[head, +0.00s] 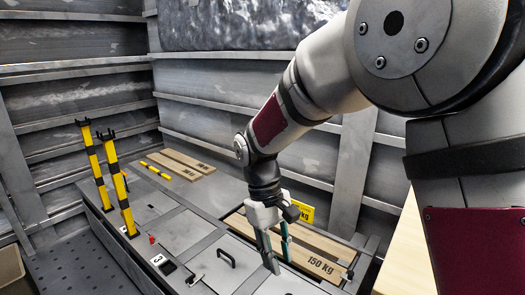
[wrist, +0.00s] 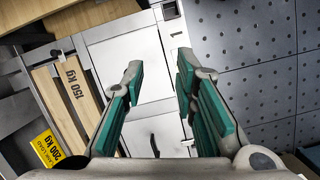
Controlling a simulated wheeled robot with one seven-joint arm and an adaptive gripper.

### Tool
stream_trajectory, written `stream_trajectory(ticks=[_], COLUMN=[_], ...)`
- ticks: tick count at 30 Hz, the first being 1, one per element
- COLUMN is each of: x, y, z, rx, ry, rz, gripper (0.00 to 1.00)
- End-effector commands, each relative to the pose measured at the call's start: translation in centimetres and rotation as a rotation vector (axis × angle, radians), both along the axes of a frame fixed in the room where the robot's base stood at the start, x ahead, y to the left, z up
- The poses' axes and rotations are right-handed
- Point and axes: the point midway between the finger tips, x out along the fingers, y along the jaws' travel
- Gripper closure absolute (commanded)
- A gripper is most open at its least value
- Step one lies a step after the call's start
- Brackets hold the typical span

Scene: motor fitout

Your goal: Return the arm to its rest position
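My gripper (head: 275,250) hangs from my arm, pointing down over the grey metal bench top (head: 205,255) in the head view. In the wrist view its two green-padded fingers (wrist: 160,75) stand well apart with nothing between them. Below them lie pale metal panels (wrist: 130,60) of the bench top. The arm is stretched forward and down from the right side of the head view. No marked rest position shows.
Wooden boards marked 150 kg (head: 320,262) lie right of the gripper, with a yellow label (head: 304,212) behind. Two yellow posts (head: 124,190) stand at left. A black handle (head: 226,258) sits on the bench. Perforated dark floor (head: 85,268) lies to the left.

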Motion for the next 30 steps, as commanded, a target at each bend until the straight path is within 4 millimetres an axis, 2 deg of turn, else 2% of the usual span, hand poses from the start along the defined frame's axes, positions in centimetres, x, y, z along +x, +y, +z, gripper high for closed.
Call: stream_trajectory(ticks=[1, 6, 12, 15, 19, 24, 30], x=[-1.0, -4.9, -10.5, -13.6, -17.7, -22.7, -26.6], y=[-1.4, -5.4, -9.5, -11.2, -13.0, -14.5, -15.3], z=[2.0, 6.6, 10.5, 11.7, 12.5, 12.5, 11.6], rx=[0.009, 0.03, 0.056, 0.069, 0.085, 0.105, 0.12], ry=[-0.019, -0.063, -0.116, -0.143, -0.178, -0.219, -0.253], rz=[-0.035, -0.142, -0.266, -0.327, -0.407, -0.502, -0.578], gripper=[0.73, 0.73, 0.73, 0.73, 0.73, 0.73, 0.73])
